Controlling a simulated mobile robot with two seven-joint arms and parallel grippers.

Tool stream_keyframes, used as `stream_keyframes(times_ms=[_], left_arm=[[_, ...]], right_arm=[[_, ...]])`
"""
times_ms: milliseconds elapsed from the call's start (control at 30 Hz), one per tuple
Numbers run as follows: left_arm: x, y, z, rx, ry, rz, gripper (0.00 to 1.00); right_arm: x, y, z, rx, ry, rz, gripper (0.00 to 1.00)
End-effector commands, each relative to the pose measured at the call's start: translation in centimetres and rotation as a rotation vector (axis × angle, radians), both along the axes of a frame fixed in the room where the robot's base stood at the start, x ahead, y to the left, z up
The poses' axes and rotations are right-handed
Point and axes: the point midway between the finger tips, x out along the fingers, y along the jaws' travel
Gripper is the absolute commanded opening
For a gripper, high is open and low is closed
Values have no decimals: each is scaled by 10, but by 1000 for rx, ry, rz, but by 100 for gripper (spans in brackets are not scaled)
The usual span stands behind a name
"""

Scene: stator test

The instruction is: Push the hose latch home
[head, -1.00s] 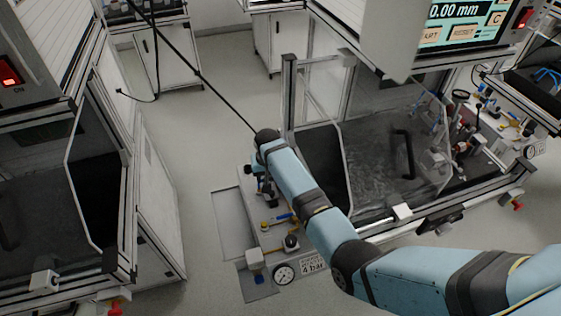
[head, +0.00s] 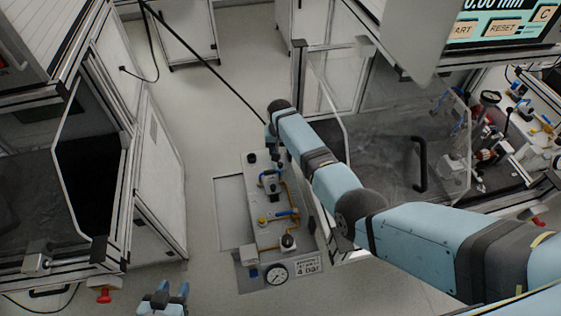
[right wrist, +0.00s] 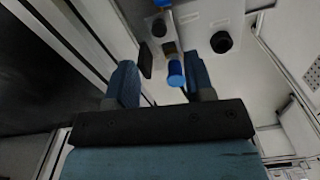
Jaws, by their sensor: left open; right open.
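My right arm reaches from the right edge to a floor-level pneumatic panel (head: 262,228); the arm's end hides part of the panel's far side. In the right wrist view my right gripper (right wrist: 160,66) is open. A short blue cylinder (right wrist: 176,73) shows between its fingers, near the right one; whether they touch is unclear. A black hose (head: 225,88) runs down to the arm's end in the head view. I cannot make out the hose latch for certain. My left gripper (head: 165,298) is open and empty at the bottom edge, left of the panel.
The panel carries a pressure gauge (head: 276,273), a 4 bar label (head: 308,266), yellow pipes and a blue lever (head: 287,213). Framed machines with clear guards stand on both sides. A black round knob (right wrist: 221,42) shows in the right wrist view. Grey floor lies open left of the panel.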

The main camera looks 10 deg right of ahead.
Motion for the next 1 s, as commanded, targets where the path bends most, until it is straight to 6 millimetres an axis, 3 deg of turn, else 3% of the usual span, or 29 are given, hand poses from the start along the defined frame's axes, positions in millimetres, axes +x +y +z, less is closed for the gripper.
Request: stream_keyframes(times_ms=[133,333,800,1000], left_arm=[[0,-2,-9,-4,1,-1,43],[5,-5,-16,-9,-4,-4,43],[6,-8,-16,-14,-8,-9,43],[5,-7,-16,-12,-8,-9,43]], right_arm=[[0,-1,-35,-1,2,0,49],[1,-1,-66,0,-1,0,49],[1,0,-76,0,-1,-1,49],[1,0,-76,0,-2,0,3]])
